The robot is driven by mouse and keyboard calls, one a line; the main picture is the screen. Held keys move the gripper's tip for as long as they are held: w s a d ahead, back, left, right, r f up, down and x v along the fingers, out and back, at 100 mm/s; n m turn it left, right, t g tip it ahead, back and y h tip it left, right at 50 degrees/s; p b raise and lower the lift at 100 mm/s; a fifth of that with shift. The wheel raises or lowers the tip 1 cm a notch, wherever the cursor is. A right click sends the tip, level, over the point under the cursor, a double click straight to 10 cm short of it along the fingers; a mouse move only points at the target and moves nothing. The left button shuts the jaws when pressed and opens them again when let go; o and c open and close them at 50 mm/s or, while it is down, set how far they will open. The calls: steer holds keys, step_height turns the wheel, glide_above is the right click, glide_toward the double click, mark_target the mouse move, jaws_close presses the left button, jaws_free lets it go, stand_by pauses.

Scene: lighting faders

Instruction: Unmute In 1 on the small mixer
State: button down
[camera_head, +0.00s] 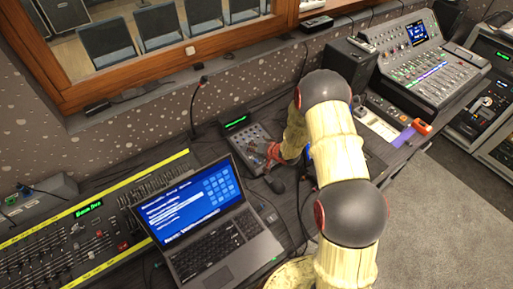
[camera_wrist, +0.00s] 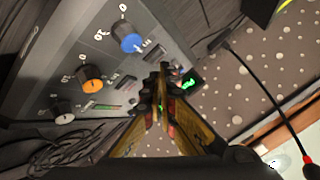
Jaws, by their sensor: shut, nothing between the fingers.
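The small mixer (camera_head: 242,142) is a grey panel on the desk, behind the laptop's right side. In the wrist view its panel (camera_wrist: 75,50) shows at upper left, tilted. It carries a blue knob (camera_wrist: 130,43), an orange knob (camera_wrist: 92,85) and a pale-topped knob (camera_wrist: 63,110), with small buttons beside them. A small green light (camera_wrist: 103,106) shows near the lower knobs. The labels are too small to read, so I cannot tell which button is In 1's mute. My gripper (camera_wrist: 160,80) is shut and empty, its tips beside the panel's edge; contact is unclear.
An open laptop (camera_head: 210,220) stands in front, with a long fader console (camera_head: 95,235) at left. A thin microphone stand (camera_head: 193,105) rises nearby. A larger console (camera_head: 430,75) stands at far right.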

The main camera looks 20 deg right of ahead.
mark_target(253, 154)
steer(key=shift+r, duration=0.1)
steer(key=r+p, duration=0.1)
steer(key=r, duration=0.1)
steer(key=r+p, duration=0.4)
steer(key=shift+s+d, duration=0.1)
steer(key=shift+s, duration=0.25)
stand_by(0.6)
